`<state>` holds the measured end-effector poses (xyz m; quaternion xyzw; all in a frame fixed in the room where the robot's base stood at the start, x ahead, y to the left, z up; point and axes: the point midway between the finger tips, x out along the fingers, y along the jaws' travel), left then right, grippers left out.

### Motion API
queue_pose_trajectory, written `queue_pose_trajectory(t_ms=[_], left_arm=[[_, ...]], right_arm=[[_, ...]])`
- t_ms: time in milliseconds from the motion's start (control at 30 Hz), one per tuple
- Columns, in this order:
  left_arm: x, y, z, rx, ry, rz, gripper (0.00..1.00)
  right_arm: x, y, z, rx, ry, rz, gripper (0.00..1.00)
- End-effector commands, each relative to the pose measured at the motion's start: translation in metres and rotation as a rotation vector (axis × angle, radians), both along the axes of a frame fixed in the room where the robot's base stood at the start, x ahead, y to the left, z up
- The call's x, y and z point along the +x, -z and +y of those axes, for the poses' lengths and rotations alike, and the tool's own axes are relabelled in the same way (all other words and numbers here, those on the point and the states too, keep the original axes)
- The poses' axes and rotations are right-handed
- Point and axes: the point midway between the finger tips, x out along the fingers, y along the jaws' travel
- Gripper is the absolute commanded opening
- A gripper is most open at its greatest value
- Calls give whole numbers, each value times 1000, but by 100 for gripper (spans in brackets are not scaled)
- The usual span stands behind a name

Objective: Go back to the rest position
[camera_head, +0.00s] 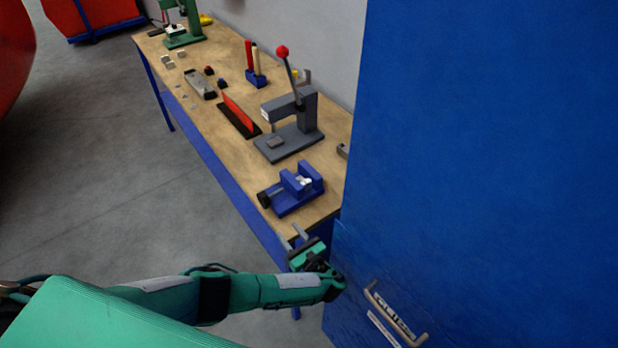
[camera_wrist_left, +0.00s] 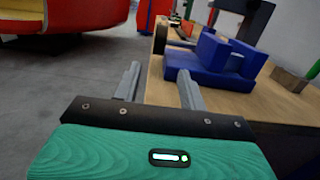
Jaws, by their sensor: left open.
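My left gripper (camera_head: 298,236) is at the near end of the workbench, just short of the blue vise. Its two grey fingers stand apart and empty; they also show in the left wrist view (camera_wrist_left: 158,88). My green left arm reaches in from the left at the bottom of the head view. My right gripper is in neither view.
A wooden workbench (camera_head: 215,125) runs away to the upper left. It bears a blue vise (camera_head: 292,190), a grey lever press (camera_head: 292,125) and a green machine (camera_head: 184,36). A large blue cabinet (camera_head: 480,150) blocks the right side. The grey floor (camera_head: 90,170) at left is open.

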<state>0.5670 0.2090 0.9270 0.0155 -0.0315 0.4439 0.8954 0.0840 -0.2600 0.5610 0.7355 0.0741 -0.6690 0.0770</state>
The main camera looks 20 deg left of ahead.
Motion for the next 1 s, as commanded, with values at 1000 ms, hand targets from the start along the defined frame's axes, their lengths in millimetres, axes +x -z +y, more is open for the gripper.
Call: queue_pose_trajectory(t_ms=[1000], left_arm=[[-216,6,-85,-1522,-779,-183,42]], right_arm=[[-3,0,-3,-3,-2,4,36]])
